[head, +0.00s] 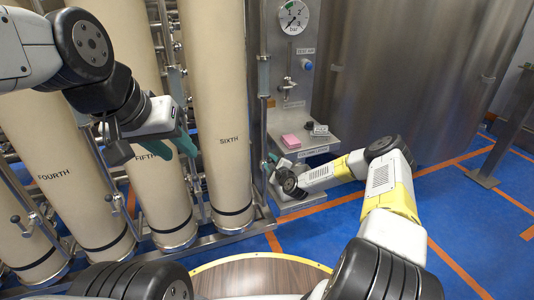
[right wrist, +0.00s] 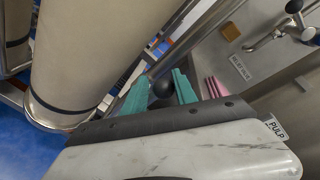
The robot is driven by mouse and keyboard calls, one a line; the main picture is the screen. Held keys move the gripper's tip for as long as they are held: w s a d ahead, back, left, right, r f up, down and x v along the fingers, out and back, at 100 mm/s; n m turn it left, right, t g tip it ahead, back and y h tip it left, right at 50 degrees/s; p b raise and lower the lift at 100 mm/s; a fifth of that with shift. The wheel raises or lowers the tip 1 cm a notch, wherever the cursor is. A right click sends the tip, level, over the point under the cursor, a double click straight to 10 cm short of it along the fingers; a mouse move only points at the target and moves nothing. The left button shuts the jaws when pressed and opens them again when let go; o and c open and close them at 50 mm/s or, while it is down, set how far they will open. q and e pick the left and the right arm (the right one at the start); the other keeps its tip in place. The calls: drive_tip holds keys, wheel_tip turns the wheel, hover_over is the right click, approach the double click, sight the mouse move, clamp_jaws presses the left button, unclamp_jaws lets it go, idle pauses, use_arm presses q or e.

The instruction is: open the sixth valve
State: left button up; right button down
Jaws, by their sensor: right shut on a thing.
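The tall cream column marked SIXTH (head: 222,110) stands left of the bench; a cream column also fills the left of the right wrist view (right wrist: 95,50). My right gripper (head: 272,166) is low, just right of this column. In the right wrist view, its green fingers stand either side of a dark round knob (right wrist: 162,88), apparently a valve handle's end, and are shut on it. The rest of that valve is mostly hidden by the gripper. My left gripper (head: 152,148) hangs in front of the column marked FIFTH, its green fingers spread apart and empty.
Columns marked FIFTH (head: 150,195) and FOURTH (head: 60,185) stand to the left, with valve levers and pipes between them. A steel bench (head: 322,142) with a pink block (head: 290,141) is close above my right gripper. Blue floor (head: 330,225) lies clear at the right.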

drive_tip(key=shift+d+f, duration=0.3)
drive_tip(key=shift+d, duration=0.3)
drive_tip(key=c, duration=0.9)
unclamp_jaws()
drive_tip(key=shift+w, duration=0.1)
drive_tip(key=shift+c, duration=0.2)
drive_tip(key=shift+a, duration=0.1)
drive_tip(key=v, duration=0.8)
drive_tip(key=shift+w+a, duration=0.1)
drive_tip(key=shift+a, duration=0.05)
